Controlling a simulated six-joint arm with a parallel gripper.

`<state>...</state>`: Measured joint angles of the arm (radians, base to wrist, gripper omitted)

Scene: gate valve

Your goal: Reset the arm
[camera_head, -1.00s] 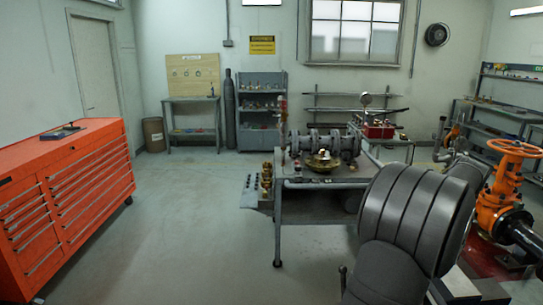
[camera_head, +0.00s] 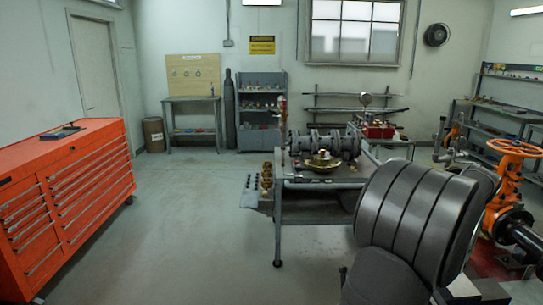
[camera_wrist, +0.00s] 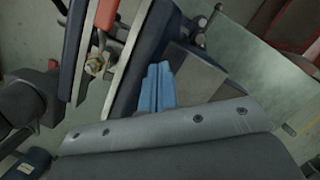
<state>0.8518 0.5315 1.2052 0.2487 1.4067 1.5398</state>
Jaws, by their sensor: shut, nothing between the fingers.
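The orange gate valve (camera_head: 500,205) stands at the right edge of the head view, with its orange handwheel (camera_head: 516,149) on top and a dark pipe at its side. My dark arm rises in front of it and hides part of it. My gripper (camera_wrist: 160,86) shows in the wrist view as two blue fingers pressed together, with nothing held between them. In the head view I cannot clearly make out the gripper. In the wrist view, dark and pale metal parts with a brass-coloured fitting (camera_wrist: 95,66) lie close behind the fingers; I cannot tell whether they touch.
A grey workbench (camera_head: 345,195) with machine parts stands in the middle, partly behind my arm. A red tool cabinet (camera_head: 70,195) stands at the left. Shelves (camera_head: 262,110) line the back wall. The floor (camera_head: 190,230) between cabinet and workbench is clear.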

